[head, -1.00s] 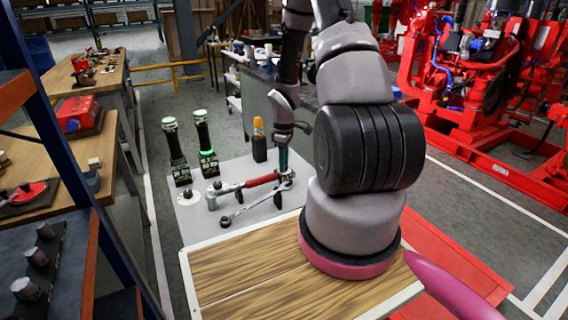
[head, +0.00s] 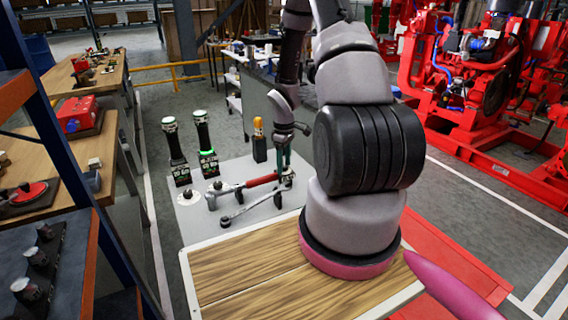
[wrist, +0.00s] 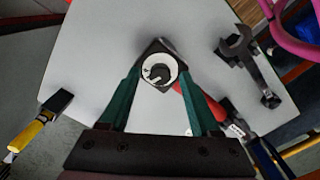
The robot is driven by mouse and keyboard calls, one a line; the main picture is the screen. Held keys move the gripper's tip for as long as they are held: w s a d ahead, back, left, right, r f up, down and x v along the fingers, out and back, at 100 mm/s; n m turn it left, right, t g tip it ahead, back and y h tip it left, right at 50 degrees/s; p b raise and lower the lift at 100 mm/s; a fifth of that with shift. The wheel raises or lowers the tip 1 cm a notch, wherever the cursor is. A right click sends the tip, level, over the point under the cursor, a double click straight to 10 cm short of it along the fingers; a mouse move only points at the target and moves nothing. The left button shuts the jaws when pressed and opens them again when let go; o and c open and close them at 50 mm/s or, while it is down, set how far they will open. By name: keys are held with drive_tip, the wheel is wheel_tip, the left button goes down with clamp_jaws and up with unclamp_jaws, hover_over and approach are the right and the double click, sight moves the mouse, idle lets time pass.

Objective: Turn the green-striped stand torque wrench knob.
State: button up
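Two upright torque wrenches with black handles stand at the left back of the grey stand top; the right one (head: 205,135) has bright green rings, the left one (head: 175,142) duller ones. My gripper (head: 284,165) points down over the right part of the top, at the end of the red-handled wrench (head: 262,180). I see no green stripe on this knob.
A spanner (head: 248,208) lies in front of the red-handled wrench, and a yellow-topped tool (head: 258,138) stands behind. Small dial knobs (head: 188,196) sit at the left. A wooden top (head: 240,275) is in front. A blue shelf frame (head: 65,150) stands left.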

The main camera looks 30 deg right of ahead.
wheel_tip(320, 180, up, 11)
idle(0.7)
drive_tip(key=shift+f, duration=0.1)
wheel_tip(320, 180, up, 12)
drive_tip(key=m+t, duration=0.2)
drive_tip(key=m, duration=0.1)
hover_over(284, 165)
drive_tip(key=s+a, duration=0.2)
drive_tip(key=a, duration=0.1)
drive_tip(key=s+a+r+m+t, duration=0.1)
drive_tip(key=s+a+r+m, duration=0.1)
drive_tip(key=r, duration=0.3)
drive_tip(key=s+a+r+m, duration=0.1)
drive_tip(key=s+r, duration=0.2)
drive_tip(key=r, duration=0.2)
drive_tip(key=s+a+r+m+t+y, duration=0.2)
drive_tip(key=s+a+r+m+t, duration=0.2)
drive_tip(key=s+a+r, duration=0.3)
drive_tip(key=s+r+m, duration=0.1)
drive_tip(key=s+r, duration=0.3)
drive_tip(key=s, duration=0.2)
drive_tip(key=shift+s+a+r+m, duration=0.2)
drive_tip(key=shift+s+r+m, duration=0.1)
drive_tip(key=shift+s+r, duration=0.1)
